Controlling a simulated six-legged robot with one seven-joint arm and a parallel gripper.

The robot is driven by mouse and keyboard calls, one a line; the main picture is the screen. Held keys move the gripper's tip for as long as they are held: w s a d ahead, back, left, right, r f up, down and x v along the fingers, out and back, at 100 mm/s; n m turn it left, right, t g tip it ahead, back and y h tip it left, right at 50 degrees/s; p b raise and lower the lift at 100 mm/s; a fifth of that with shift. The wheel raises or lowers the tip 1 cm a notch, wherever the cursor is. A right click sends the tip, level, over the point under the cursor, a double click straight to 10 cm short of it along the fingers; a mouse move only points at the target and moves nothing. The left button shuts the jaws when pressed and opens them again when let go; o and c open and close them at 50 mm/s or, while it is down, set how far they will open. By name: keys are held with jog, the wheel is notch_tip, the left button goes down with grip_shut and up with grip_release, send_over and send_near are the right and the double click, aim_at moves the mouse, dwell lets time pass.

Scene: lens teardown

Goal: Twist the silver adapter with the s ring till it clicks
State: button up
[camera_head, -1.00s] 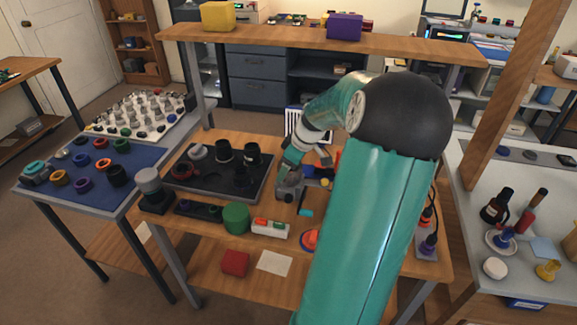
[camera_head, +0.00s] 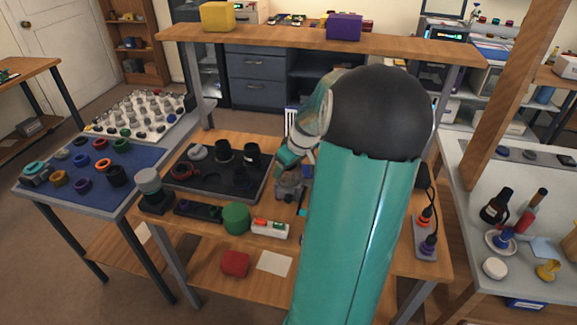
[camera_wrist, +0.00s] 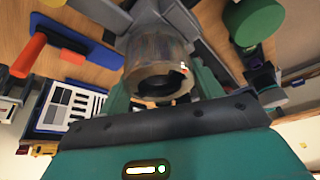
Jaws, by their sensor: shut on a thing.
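The silver adapter (camera_wrist: 160,55) is a dull metallic cylinder with a dark round opening, in the middle of the wrist view. A small red and white mark (camera_wrist: 183,70) shows on its rim; I cannot read a letter. My gripper (camera_wrist: 162,88) has its teal fingers on either side of the adapter and is shut on it. The adapter sits at a grey holder (camera_wrist: 148,12). In the head view the grey holder (camera_head: 290,187) stands on the wooden bench, right of the dark tray, with my gripper (camera_head: 287,168) over it. The adapter is hard to make out there.
A dark tray (camera_head: 205,183) with black cylinders lies left of the holder. A green cylinder (camera_head: 236,217) and a white box (camera_head: 270,229) stand in front. A power strip (camera_head: 427,237) is at the right. My arm hides much of the bench's right side.

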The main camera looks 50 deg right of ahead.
jog(key=shift+c, duration=0.5)
jog(key=o, duration=1.4)
jog(key=v, duration=1.4)
jog(key=shift+a+f, duration=0.1)
